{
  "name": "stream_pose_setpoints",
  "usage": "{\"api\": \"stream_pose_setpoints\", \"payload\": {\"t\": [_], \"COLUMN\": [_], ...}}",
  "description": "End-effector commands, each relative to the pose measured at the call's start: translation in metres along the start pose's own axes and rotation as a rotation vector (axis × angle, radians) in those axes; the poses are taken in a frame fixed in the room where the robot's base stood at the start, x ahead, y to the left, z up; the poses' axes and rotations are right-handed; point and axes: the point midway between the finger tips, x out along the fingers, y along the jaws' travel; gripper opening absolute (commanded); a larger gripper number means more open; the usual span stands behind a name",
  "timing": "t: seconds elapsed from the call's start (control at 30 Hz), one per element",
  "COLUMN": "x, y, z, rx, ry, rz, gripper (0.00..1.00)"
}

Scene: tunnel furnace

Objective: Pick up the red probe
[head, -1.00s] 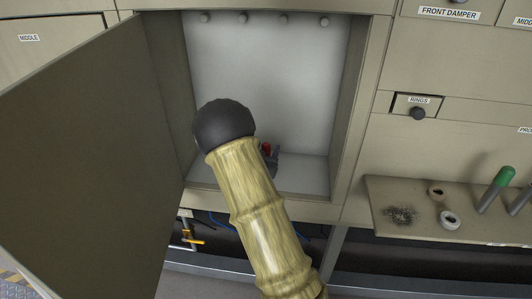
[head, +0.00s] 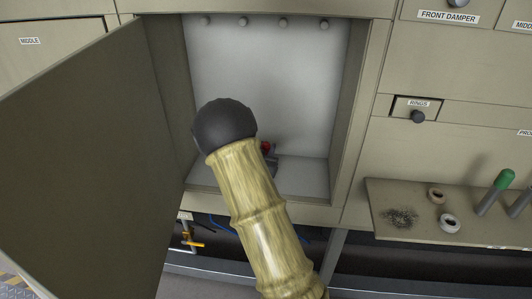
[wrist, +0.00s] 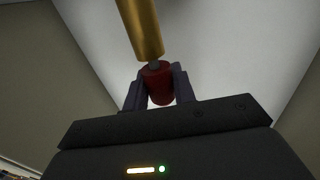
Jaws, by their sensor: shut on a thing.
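The red probe (wrist: 157,84) is between the two fingers of my gripper (wrist: 159,92) in the wrist view. My gripper is shut on its red part. A brass-coloured shaft (wrist: 141,28) runs up from the red part past a short grey neck. In the head view a small bit of the red probe (head: 266,146) shows just past my arm, inside the open cabinet (head: 306,180). Part of my gripper (head: 272,157) shows beside it; my arm hides most of both.
The cabinet door (head: 90,150) stands open on the left. Several knobs (head: 243,21) line the cabinet's upper back wall. To the right, a shelf (head: 420,232) holds two rings (head: 449,223) and a green-ended rod (head: 504,177).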

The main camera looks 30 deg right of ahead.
Motion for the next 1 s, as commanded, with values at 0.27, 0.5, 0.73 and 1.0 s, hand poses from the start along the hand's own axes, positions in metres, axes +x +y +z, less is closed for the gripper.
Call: {"api": "stream_pose_setpoints", "payload": {"t": [0.27,0.5,0.73,1.0], "x": [0.0,0.0,0.0,0.0], "y": [-0.001,-0.001,-0.001,-0.001], "z": [-0.064,-0.127,-0.162,-0.167], "rx": [0.005,0.005,0.002,-0.001], "ry": [0.006,0.004,0.002,0.0], "rz": [0.0,0.0,-0.001,0.0], "gripper": [0.02,0.02,0.02,0.02]}}
